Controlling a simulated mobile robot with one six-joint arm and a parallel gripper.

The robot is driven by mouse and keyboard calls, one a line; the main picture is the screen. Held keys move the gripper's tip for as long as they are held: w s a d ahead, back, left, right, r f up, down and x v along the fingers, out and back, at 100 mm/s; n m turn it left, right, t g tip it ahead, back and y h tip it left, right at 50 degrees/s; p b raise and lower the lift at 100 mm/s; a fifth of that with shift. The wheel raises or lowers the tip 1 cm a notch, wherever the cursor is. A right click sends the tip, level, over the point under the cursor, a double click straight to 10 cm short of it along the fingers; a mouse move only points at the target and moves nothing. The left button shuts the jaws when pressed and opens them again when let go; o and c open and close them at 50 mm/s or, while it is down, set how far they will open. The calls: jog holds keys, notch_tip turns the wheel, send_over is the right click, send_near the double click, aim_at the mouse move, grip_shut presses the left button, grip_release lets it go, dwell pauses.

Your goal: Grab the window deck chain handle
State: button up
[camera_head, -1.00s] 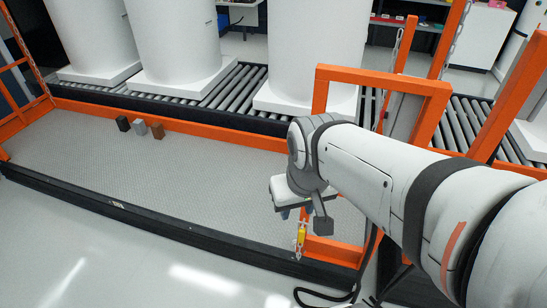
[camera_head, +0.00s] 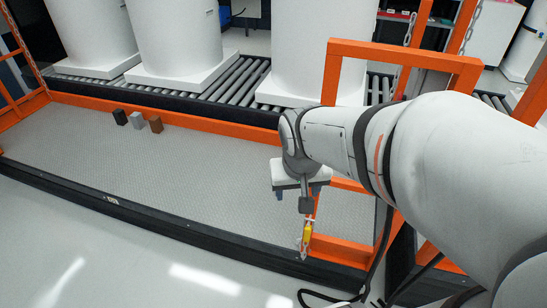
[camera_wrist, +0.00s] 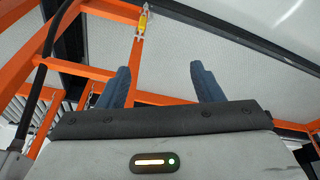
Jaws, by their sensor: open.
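A small yellow handle (camera_head: 307,236) sits at the orange frame near the front black edge of the deck; I take it for the chain handle. My gripper (camera_head: 297,192) is over the deck, above and slightly left of the handle in the head view. In the wrist view its two blue fingers (camera_wrist: 160,75) stand wide apart with nothing between them. The gripper and handle are apart.
An orange gate frame (camera_head: 400,50) rises beside my arm. The grey deck (camera_head: 190,180) is mostly clear, with three small blocks (camera_head: 137,121) by its back rail. Large white cylinders (camera_head: 180,35) stand on a roller conveyor (camera_head: 235,85) behind. A black cable (camera_head: 385,245) hangs near the frame.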

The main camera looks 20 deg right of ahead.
aim_at(309, 222)
jog(key=w+d+f+m+b, duration=0.1)
jog(key=w+d+f+b, duration=0.2)
jog(key=f+b, duration=0.3)
jog(key=w+d+f+m+h+b, duration=0.1)
jog(key=f+b, duration=0.5)
jog(key=f, duration=0.8)
jog(key=w+d+f+m+b, duration=0.2)
jog(key=w+d+f+b, duration=0.3)
jog(key=f, duration=0.5)
jog(key=shift+w+d+f+m+t+b, duration=0.1)
jog(key=shift+w+m+t+b, duration=0.05)
jog(key=shift+w+b, duration=0.4)
jog(key=shift+w+d+f+m+t+b, duration=0.15)
jog(key=shift+w+b, duration=0.15)
jog(key=shift+w, duration=0.45)
jog(key=b+x, duration=0.1)
jog(key=x, duration=0.1)
jog(key=b+x, duration=0.1)
jog(key=x, duration=0.2)
jog(key=d+b+x, duration=0.1)
jog(key=x, duration=0.1)
jog(key=shift+f, duration=0.25)
jog(key=shift+r+h, duration=0.1)
jog(key=shift+h, duration=0.2)
jog(key=shift+c, duration=0.6)
grip_shut()
